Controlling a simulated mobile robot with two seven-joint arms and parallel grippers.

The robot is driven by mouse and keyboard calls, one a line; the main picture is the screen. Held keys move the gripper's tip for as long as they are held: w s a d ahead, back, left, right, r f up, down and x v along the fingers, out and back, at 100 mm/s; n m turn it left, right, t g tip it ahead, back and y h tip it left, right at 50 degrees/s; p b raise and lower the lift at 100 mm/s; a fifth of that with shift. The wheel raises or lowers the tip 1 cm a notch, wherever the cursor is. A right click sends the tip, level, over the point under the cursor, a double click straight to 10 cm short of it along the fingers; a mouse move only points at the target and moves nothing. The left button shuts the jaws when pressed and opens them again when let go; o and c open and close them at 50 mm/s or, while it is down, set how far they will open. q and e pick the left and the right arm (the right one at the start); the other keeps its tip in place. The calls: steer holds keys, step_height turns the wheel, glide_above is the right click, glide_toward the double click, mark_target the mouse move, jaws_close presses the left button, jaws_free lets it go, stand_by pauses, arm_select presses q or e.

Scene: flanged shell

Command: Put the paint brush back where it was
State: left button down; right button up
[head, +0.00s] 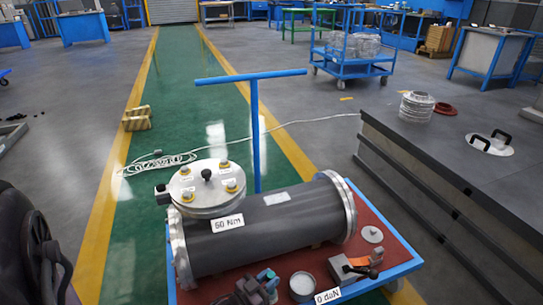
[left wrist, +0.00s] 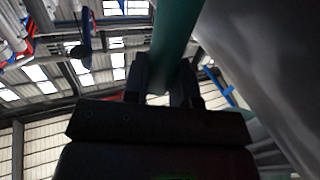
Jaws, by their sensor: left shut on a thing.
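In the left wrist view my left gripper (left wrist: 165,78) is shut on a smooth teal-green bar (left wrist: 172,35), which looks like the paint brush's handle. The bar runs up out of the top of the picture. No bristles show. In the head view a dark part of my left arm (head: 32,250) is at the lower left edge, left of the cart, and the held thing cannot be made out there. My right gripper is not in view.
A blue cart (head: 383,277) with a red top carries a grey flanged shell (head: 265,235), a round bolted cover (head: 205,190), a dark-and-blue tool (head: 250,290), a small cup (head: 302,285) and an orange-and-metal block (head: 355,268). A grey bench (head: 450,160) stands at right. The green walkway (head: 190,90) behind is mostly clear.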

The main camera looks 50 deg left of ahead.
mark_target(273, 298)
arm_select(q)
steer(key=f+b, duration=0.1)
steer(key=f, duration=0.2)
steer(key=shift+s+f, duration=0.2)
steer(key=shift+w+f, duration=0.1)
steer(key=shift+f, duration=0.1)
steer(key=shift+r, duration=0.15)
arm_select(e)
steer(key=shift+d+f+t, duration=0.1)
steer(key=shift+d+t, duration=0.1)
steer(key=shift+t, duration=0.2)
arm_select(q)
steer(key=shift+w, duration=0.1)
steer(key=shift+f+b, duration=0.2)
steer(key=shift+b, duration=0.1)
steer(key=c, duration=0.9)
jaws_free()
steer(key=shift+r, duration=0.1)
